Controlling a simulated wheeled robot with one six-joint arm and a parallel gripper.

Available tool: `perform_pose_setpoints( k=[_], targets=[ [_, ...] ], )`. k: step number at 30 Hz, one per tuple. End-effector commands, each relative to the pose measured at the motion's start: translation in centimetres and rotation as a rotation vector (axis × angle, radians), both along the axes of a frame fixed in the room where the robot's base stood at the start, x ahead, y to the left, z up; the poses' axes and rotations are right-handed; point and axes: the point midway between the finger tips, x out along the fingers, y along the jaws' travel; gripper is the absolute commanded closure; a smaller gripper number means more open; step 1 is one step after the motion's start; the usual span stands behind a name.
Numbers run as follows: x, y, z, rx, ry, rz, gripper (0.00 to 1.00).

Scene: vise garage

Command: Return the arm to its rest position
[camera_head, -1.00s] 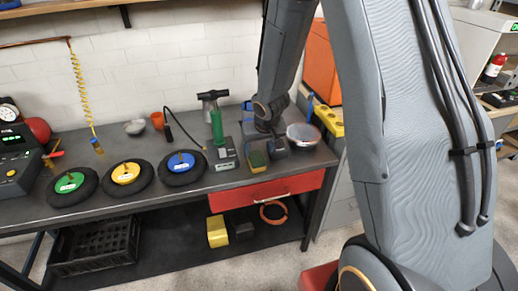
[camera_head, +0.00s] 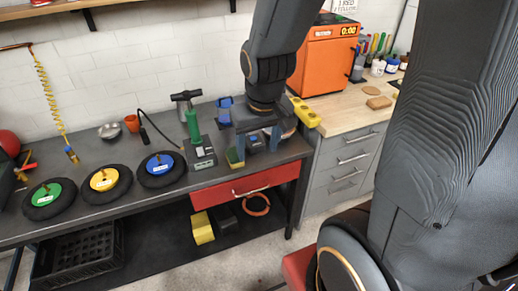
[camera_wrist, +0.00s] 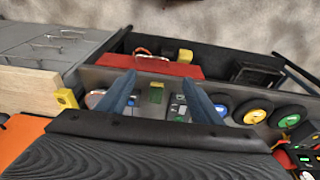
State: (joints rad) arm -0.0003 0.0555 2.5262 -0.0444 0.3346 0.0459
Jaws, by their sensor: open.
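My gripper (camera_head: 258,142) hangs from my arm over the right end of the dark workbench (camera_head: 95,213), fingers pointing down. In the wrist view its two blue-grey fingers (camera_wrist: 163,90) stand wide apart with nothing held between them. Past the fingers, a green and yellow block (camera_wrist: 156,94) and small grey items show on the bench, apart from the gripper. In the head view my fingers partly hide these items. My upper arm fills the right side of that view.
A green-handled pump (camera_head: 195,135) stands left of my gripper. Several wheels with coloured hubs (camera_head: 160,168) lie along the bench. A red drawer (camera_head: 245,190) is below.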

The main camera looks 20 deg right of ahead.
Motion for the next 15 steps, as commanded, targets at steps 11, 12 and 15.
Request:
perform_pose_setpoints(
  k=[11, 12, 15],
  targets=[
    [-2.0, 0.4, 0.6, 0.015, 0.017, 0.006, 0.40],
    [-2.0, 0.4, 0.6, 0.015, 0.017, 0.006, 0.40],
    [-2.0, 0.4, 0.4, 0.014, 0.018, 0.006, 0.40]
  ],
)
